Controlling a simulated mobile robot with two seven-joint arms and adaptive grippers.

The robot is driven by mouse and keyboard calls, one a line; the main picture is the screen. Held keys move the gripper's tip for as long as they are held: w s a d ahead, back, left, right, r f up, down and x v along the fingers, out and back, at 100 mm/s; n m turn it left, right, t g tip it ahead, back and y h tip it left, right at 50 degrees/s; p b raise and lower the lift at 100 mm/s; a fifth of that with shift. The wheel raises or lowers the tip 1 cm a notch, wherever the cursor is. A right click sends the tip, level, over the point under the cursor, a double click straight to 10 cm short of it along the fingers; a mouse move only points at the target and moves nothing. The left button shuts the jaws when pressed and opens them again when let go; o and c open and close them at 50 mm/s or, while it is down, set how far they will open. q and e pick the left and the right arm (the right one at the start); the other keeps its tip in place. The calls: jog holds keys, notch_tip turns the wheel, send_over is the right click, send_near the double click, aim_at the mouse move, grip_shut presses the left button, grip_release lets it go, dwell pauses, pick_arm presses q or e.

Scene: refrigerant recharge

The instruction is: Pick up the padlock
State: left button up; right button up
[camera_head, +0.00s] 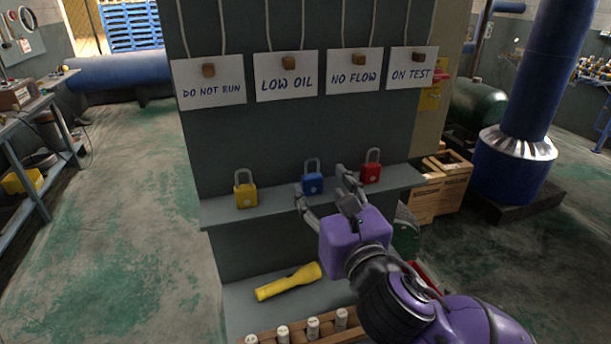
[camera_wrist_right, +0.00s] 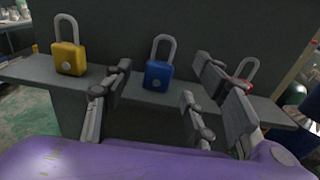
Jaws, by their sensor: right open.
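Three padlocks stand upright on a grey shelf (camera_head: 275,199): a yellow padlock (camera_head: 246,194) at left, a blue padlock (camera_head: 313,182) in the middle and a red padlock (camera_head: 371,170) at right. My right gripper (camera_head: 323,184) is open and empty at the shelf's front, its fingers apart on either side of the blue padlock as seen from the head. In the right wrist view the blue padlock (camera_wrist_right: 158,68) shows between the fingers (camera_wrist_right: 160,85), beyond them. The red padlock (camera_wrist_right: 243,72) is partly hidden by a finger there. The yellow padlock (camera_wrist_right: 69,52) lies left. My left gripper is out of view.
Four signs hang above the shelf, such as the LOW OIL sign (camera_head: 286,76). A yellow flashlight (camera_head: 288,282) lies on the lower shelf, above a wooden rack (camera_head: 298,333) with white-topped cylinders. The shelf is bare between the padlocks.

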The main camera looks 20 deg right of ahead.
aim_at(314, 178)
jog(key=shift+w+f+b, duration=0.25)
jog(key=shift+w+b, duration=0.05)
jog(key=shift+b, duration=0.15)
jog(key=shift+w+r, duration=0.1)
jog(key=shift+w+b, duration=0.35)
jog(key=w, duration=0.4)
jog(key=shift+r, duration=0.2)
jog(key=shift+w, duration=0.35)
jog(key=shift+c, duration=1.3)
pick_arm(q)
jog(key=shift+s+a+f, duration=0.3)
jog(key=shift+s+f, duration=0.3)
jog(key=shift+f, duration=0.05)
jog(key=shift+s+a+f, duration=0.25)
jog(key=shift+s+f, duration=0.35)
pick_arm(e)
grip_shut()
